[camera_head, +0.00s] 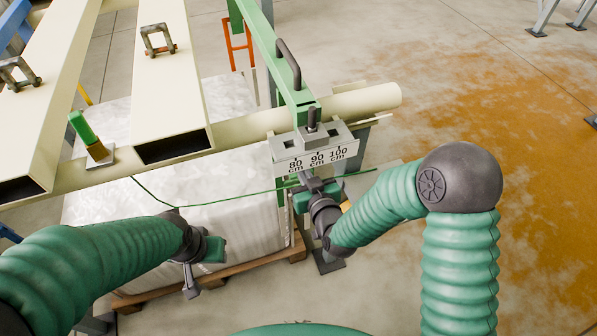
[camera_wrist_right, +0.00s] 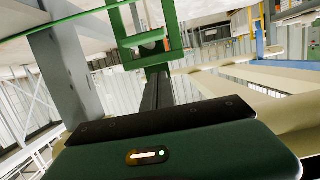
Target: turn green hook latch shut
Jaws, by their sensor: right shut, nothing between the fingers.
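In the right wrist view, a green square bracket (camera_wrist_right: 150,40) with an open window stands just beyond my right fingers (camera_wrist_right: 157,80). It may be the green hook latch, but I cannot tell for sure. In the head view, my right gripper (camera_head: 306,180) is shut and empty, just below the plate marked 80, 90, 100 cm (camera_head: 316,160). The spot under that plate is largely hidden by the gripper. I cannot tell whether the fingers touch the bracket. My left gripper (camera_head: 191,284) hangs in front of the white bulk bag (camera_head: 235,222), apart from the latch area; its jaw opening is unclear.
A green beam (camera_head: 266,50) with a dark handle (camera_head: 288,63) runs back from the plate. A thin green cord (camera_head: 235,198) passes by my right gripper. The bag stands on a wooden pallet (camera_head: 230,273).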

